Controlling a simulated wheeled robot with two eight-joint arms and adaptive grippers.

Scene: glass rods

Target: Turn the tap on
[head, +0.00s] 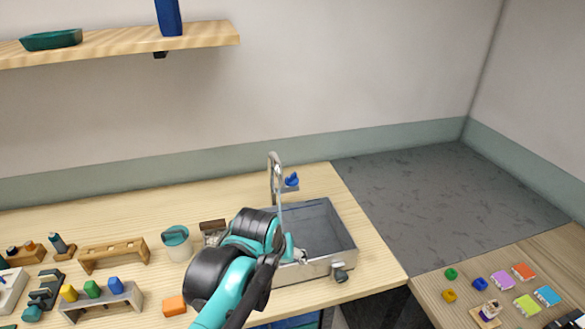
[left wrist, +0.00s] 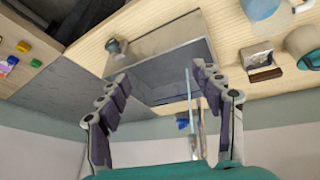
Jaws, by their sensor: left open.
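The tap (head: 275,172) is a thin silver, curved spout at the back left of the grey sink (head: 343,235). A small blue handle (head: 292,180) sits just to its right. In the left wrist view the blue handle (left wrist: 182,123) and the pale upright spout (left wrist: 194,100) show between the spread fingers, nearer the right one. My left gripper (left wrist: 163,75) is open and empty. In the head view my own arm mostly hides this gripper (head: 297,254), low at the sink's left side. I cannot tell its exact distance from the handle. My right gripper is not in view.
A grey knob (head: 341,275) sticks out of the sink's front. A teal-lidded cup (head: 176,243), an orange block (head: 174,306) and wooden racks (head: 113,255) stand left of the arm. A shelf (head: 215,36) hangs above. A side table (head: 545,262) holds small coloured pieces.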

